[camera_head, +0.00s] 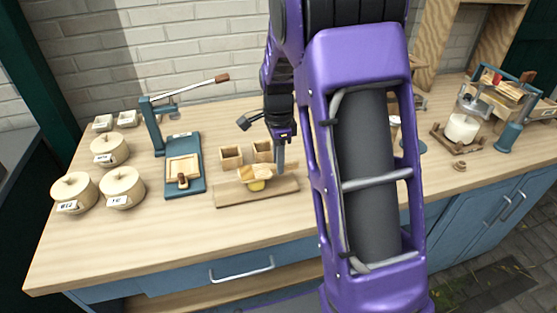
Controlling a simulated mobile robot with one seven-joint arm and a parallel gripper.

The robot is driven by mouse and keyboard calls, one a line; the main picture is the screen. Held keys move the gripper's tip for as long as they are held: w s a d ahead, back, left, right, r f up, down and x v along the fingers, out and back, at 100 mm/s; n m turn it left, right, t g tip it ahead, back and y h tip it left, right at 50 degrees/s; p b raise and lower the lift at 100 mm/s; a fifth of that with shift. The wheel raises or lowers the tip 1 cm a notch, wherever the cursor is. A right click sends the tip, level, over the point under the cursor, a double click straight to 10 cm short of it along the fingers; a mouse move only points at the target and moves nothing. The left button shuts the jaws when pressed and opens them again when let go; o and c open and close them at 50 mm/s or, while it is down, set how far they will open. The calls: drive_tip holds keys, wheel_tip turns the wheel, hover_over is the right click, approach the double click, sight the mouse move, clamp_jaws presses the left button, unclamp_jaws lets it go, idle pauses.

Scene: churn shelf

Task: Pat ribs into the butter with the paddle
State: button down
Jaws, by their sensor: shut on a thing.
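My gripper (280,160) points down over the right part of a flat wooden board (230,197) in the middle of the counter. It is shut on a pale wooden paddle (254,173), which lies nearly level over the board, its broad end to the left. A small yellow lump of butter (257,186) shows just under the paddle's front edge. The paddle hides the top of the butter, so I cannot tell whether they touch or whether the butter has ribs.
Two small wooden boxes (231,156) stand behind the board. A blue lever press (184,165) stands to its left, with several lidded wooden tubs (122,187) farther left. My purple arm hides the counter's right middle.

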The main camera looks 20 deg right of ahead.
drive_tip(key=shift+f, duration=0.4)
idle(1.2)
wheel_tip(320, 180, up, 5)
drive_tip(key=p, duration=0.4)
drive_tip(key=shift+r, duration=1.05)
drive_tip(key=shift+a+f, duration=0.1)
